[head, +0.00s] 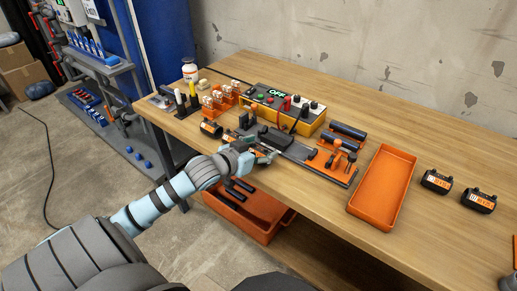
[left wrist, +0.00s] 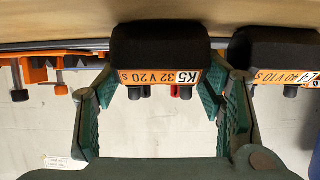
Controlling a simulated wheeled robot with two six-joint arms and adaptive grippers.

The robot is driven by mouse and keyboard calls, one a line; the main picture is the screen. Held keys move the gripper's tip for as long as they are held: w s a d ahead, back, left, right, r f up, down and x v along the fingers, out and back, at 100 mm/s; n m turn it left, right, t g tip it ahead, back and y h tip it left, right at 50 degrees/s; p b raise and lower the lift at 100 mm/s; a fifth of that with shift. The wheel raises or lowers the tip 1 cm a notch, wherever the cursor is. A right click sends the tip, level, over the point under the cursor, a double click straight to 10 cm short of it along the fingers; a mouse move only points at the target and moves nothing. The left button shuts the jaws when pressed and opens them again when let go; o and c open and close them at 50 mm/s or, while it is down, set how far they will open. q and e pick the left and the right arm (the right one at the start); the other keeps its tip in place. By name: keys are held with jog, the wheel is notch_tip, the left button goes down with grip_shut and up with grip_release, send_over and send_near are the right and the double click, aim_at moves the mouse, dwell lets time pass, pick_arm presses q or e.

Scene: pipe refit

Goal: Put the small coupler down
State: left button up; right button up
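In the left wrist view, the small coupler (left wrist: 160,50) appears to be a black block with an orange strip reading K5 32 V 20 S. The green fingers of my left gripper (left wrist: 160,92) stand at its two sides, their tips against its edges, and seem shut on it. In the head view, my left gripper (head: 243,152) is at the front edge of the bench, beside a black and orange coupler (head: 264,154) that it partly hides. I cannot tell whether the coupler bears on a surface. My right gripper is not in view.
A similar block (left wrist: 275,55), with its own orange label, is close on the right in the wrist view. An orange tray (head: 383,187) lies on the bench (head: 330,110). A control box (head: 285,108) stands behind. Two black-orange blocks (head: 436,182) (head: 479,200) lie right. An orange bin (head: 262,228) is below.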

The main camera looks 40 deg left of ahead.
pick_arm(q)
jog(key=shift+o, duration=1)
jog(key=shift+r, duration=0.1)
jog(key=p+v, duration=1)
jog(key=v, duration=0.2)
